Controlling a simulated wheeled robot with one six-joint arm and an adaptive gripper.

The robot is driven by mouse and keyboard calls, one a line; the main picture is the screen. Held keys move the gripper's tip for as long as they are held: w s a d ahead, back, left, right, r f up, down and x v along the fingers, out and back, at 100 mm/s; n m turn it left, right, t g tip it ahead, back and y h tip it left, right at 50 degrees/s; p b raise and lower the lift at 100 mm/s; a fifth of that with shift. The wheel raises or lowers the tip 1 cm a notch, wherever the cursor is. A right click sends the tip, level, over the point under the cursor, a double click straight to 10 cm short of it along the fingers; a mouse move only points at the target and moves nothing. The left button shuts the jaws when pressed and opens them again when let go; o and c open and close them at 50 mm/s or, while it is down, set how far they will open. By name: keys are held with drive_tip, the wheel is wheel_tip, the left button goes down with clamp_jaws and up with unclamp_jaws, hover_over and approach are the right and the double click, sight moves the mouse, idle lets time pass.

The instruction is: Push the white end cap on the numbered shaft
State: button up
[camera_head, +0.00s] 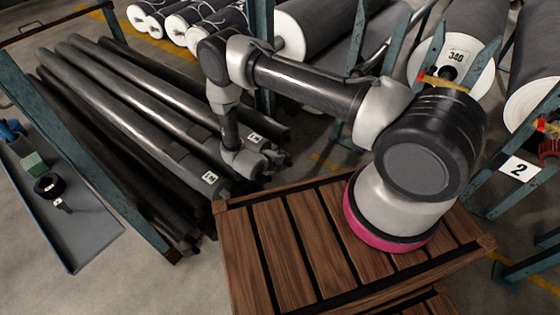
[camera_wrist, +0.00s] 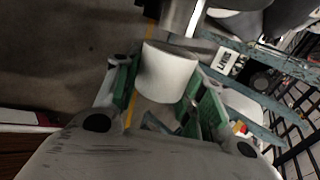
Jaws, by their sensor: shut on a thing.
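The white end cap (camera_wrist: 168,72) is a short plain cylinder held between the green pads of my gripper (camera_wrist: 165,85) in the wrist view. The gripper is shut on it. A shiny grey shaft end (camera_wrist: 183,17) shows just beyond the cap at the top of that view. I cannot tell whether cap and shaft touch. In the head view, long dark shafts lie on a rack at the left. Two carry small white labels, one on the front shaft (camera_head: 192,165) and one farther back (camera_head: 236,122); the numbers are too small to read surely. My wrist hides the cap there.
A slatted wooden platform (camera_head: 270,240) lies in front. Teal rack posts (camera_head: 95,160) flank the shafts. A grey tray (camera_head: 75,235) at the left holds a black roll (camera_head: 48,186) and a green block (camera_head: 33,162).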

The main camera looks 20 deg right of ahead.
drive_tip(key=shift+w+a, duration=0.1)
drive_tip(key=shift+w, duration=0.05)
idle(0.5)
drive_tip(key=shift+w+a, duration=0.2)
drive_tip(key=shift+w, duration=0.05)
drive_tip(key=shift+s+d, duration=0.1)
drive_tip(key=shift+s+d, duration=0.1)
drive_tip(key=shift+s, duration=0.1)
drive_tip(key=shift+w, duration=0.1)
idle(1.4)
drive_tip(key=shift+w+a, duration=0.2)
drive_tip(key=shift+s+d, duration=0.2)
drive_tip(key=shift+s, duration=0.1)
drive_tip(key=shift+w, duration=0.1)
idle(1.4)
